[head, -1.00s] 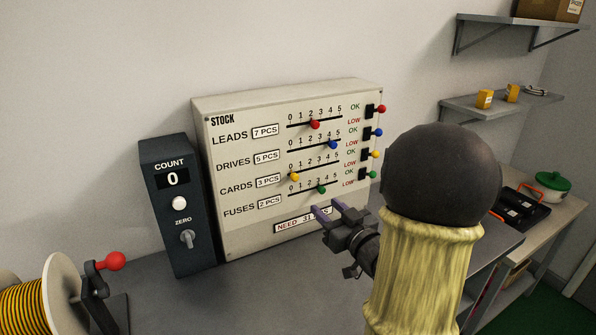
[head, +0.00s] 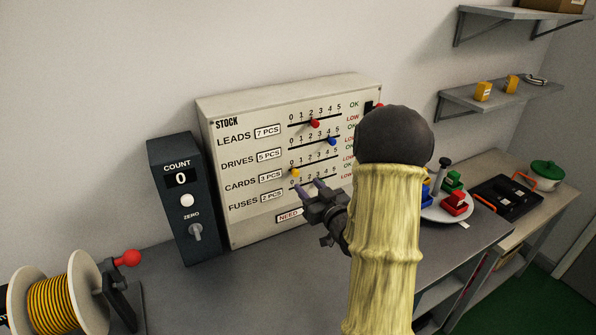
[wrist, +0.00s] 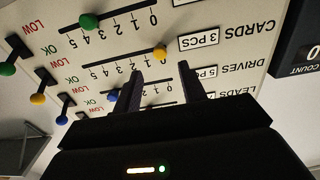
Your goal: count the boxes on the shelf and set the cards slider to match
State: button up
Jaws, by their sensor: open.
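The STOCK panel (head: 262,213) stands against the wall. Its CARDS slider has a yellow knob (head: 295,171) at the 0 end; the wrist view shows that knob (wrist: 160,52) there too. My gripper (head: 308,187) is open and empty, its fingers pointing at the panel just below the yellow knob in the head view. In the wrist view my gripper (wrist: 159,75) has its fingertips either side of the knob's line; contact is not visible. Two yellow boxes, one left (head: 483,91) and one right (head: 511,83), stand on the lower shelf (head: 460,104).
A red knob (head: 314,124) and a blue knob (head: 332,140) sit on the sliders above; a green knob (wrist: 88,22) is on the FUSES slider. A dark COUNT box (head: 186,226) reads 0. A cable reel (head: 85,262) stands left. The upper shelf (head: 490,13) holds a cut-off carton.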

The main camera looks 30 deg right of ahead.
aim_at(297, 175)
jog(key=w+p, duration=0.1)
jog(key=w, duration=0.6)
jog(key=shift+a+p, duration=0.15)
jog(key=shift+p, duration=0.25)
jog(key=shift+f, duration=0.1)
grip_shut()
